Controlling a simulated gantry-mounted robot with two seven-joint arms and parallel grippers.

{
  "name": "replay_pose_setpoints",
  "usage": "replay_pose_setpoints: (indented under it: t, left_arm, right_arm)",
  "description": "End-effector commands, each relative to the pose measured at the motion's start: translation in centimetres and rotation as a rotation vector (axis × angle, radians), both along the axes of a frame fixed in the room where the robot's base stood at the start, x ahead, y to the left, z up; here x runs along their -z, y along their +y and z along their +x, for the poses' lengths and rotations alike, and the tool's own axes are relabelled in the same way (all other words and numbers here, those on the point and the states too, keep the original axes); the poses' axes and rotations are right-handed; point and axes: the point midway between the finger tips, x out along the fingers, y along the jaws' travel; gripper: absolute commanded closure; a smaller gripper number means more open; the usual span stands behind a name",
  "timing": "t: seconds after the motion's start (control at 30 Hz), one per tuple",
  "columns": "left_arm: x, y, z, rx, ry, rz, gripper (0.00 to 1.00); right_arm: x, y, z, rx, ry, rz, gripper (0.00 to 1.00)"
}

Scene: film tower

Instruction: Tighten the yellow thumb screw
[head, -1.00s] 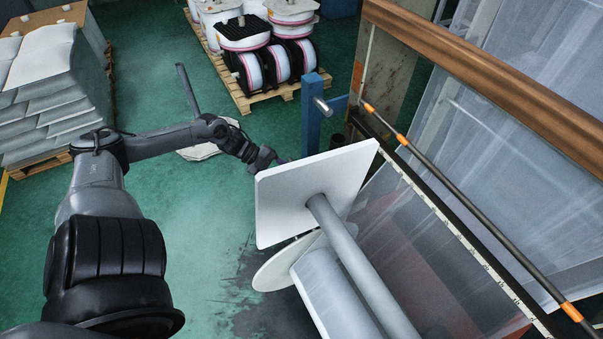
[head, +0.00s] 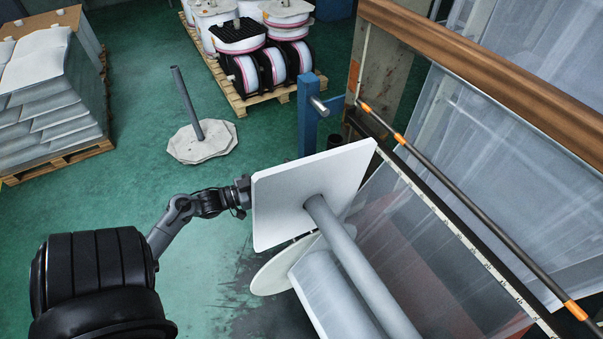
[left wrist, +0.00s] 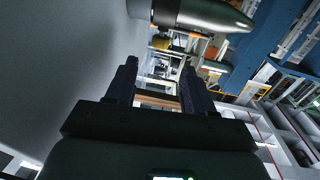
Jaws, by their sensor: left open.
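I cannot make out the yellow thumb screw in either view. A white square plate (head: 280,190) stands on a grey tube (head: 352,258) at the film roll. In the head view my left arm ends at the plate's left edge, and the plate hides the left gripper's fingers. In the left wrist view the left gripper (left wrist: 158,92) is open, with nothing between its fingers. A metal shaft with a tapered tip (left wrist: 200,14) lies above the fingers there. A large grey surface (left wrist: 55,70) fills the left side, close to the fingers. My right gripper is not in view.
A blue post (head: 309,125) with a metal pin stands behind the plate. A film roll (head: 330,300) and a round disc (head: 275,272) lie below it. A black rod with orange ends (head: 470,215) crosses the right. Green floor at left is clear around a post base (head: 203,143).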

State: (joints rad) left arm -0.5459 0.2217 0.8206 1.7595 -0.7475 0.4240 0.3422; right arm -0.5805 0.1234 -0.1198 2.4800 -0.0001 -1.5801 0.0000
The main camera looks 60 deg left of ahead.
Motion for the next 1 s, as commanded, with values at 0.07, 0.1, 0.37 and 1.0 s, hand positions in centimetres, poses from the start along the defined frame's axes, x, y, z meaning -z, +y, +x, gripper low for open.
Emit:
replay_pose_setpoints:
  t: [0.07,0.1,0.37,1.0]
  left_arm:
    - [-0.2,-0.1,0.9,0.000,-0.003,-0.001,0.47]
    - [-0.2,-0.2,1.4,0.000,-0.002,-0.001,0.47]
    - [-0.3,-0.6,5.6,0.001,-0.002,-0.001,0.47]
    - [0.0,-1.2,10.1,0.001,0.002,0.002,0.47]
  right_arm:
    - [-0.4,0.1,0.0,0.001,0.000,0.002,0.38]
    - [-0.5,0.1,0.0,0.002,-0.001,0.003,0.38]
    - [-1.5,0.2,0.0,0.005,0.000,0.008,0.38]
    - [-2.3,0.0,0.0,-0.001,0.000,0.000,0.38]
